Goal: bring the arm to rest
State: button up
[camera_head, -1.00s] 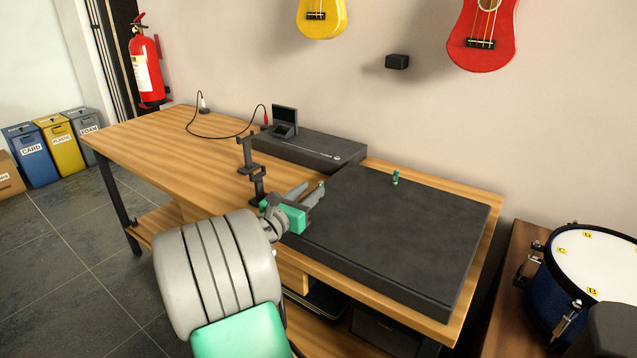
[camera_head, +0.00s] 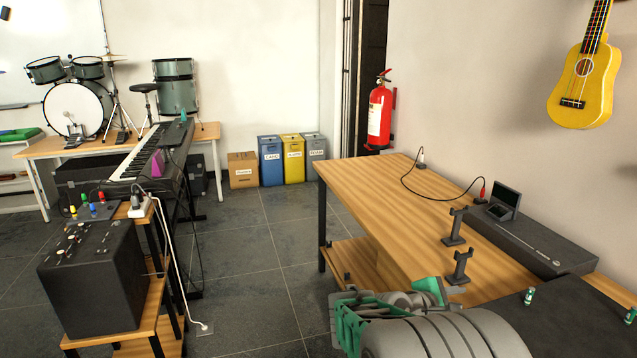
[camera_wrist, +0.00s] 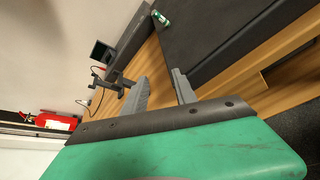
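My gripper (camera_wrist: 160,84) shows in the wrist view with its two grey fingers apart and nothing between them. It points toward the wooden workbench (camera_wrist: 145,62), and its fingers appear clear of the bench top. In the head view my folded arm is at the bottom right, in front of the bench (camera_head: 385,205). The gripper fingers cannot be made out there.
Two dark stands (camera_head: 455,228) (camera_head: 460,268) and a flat grey device (camera_head: 535,240) are on the bench. A black amplifier (camera_head: 95,285) stands left. The floor (camera_head: 265,270) between is clear.

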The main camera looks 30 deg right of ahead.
jog(key=w+a+r+m+t+y+p, duration=0.1)
jog(key=w+a+r+m+y+p, duration=0.15)
jog(key=a, duration=0.45)
jog(key=w+a+r+m+t+y+p, duration=0.2)
jog(key=w+a+m+y+p, duration=0.1)
jog(key=a, duration=0.4)
jog(key=s+a+r+m+y+p, duration=0.1)
jog(key=a+r+y+p, duration=0.1)
jog(key=a, duration=0.6)
jog(key=s+a+r+m+y+p, duration=0.2)
jog(key=a+y+p, duration=0.1)
jog(key=a, duration=0.4)
jog(key=s+a+r+m+y+p, duration=0.1)
jog(key=a+r+y+p, duration=0.2)
jog(key=a, duration=0.5)
jog(key=shift+s+a+m+g, duration=0.3)
jog(key=shift+s+a+m, duration=0.05)
